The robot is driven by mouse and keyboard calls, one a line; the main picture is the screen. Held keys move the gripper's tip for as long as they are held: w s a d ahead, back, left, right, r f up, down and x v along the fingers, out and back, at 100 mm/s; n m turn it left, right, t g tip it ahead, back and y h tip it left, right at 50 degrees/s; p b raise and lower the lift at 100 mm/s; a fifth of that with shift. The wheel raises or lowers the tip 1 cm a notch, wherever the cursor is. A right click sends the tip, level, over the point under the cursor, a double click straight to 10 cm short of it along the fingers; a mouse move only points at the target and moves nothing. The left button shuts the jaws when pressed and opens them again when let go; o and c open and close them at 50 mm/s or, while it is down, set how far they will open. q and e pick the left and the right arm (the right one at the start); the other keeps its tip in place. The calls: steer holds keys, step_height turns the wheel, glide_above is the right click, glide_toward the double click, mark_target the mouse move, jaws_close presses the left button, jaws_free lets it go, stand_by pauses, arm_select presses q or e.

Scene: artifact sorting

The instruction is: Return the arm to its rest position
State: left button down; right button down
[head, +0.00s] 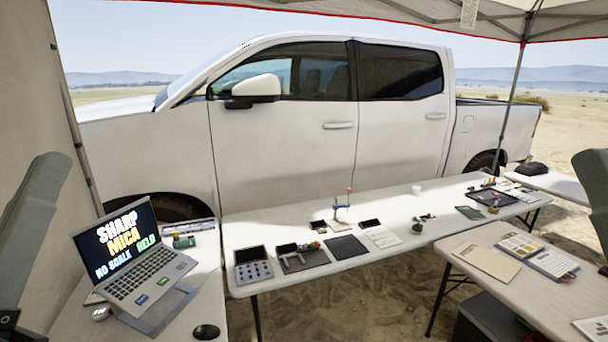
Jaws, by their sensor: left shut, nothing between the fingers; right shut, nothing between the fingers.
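My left arm (34,225) shows as a grey-green link at the left edge, beside the laptop. My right arm (594,190) shows as a similar link at the right edge, above the right table. Both arms run out of the picture, and neither gripper's fingers can be seen. A small dark part at the bottom left corner is cut off by the frame, and I cannot tell what it is.
A laptop (140,270) on a stand and a mouse (206,332) are on the left table. The long middle table (290,224) holds several small devices, mats and trays. Papers and a binder (552,263) lie on the right table. A white pickup truck (280,150) stands behind.

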arm_select(q)
step_height(320, 180, up, 26)
steer(key=s+m+h+p, duration=0.1)
steer(key=m+p, duration=0.3)
steer(key=p, duration=2)
steer(key=shift+s+p, duration=0.4)
steer(key=shift+s, duration=0.35)
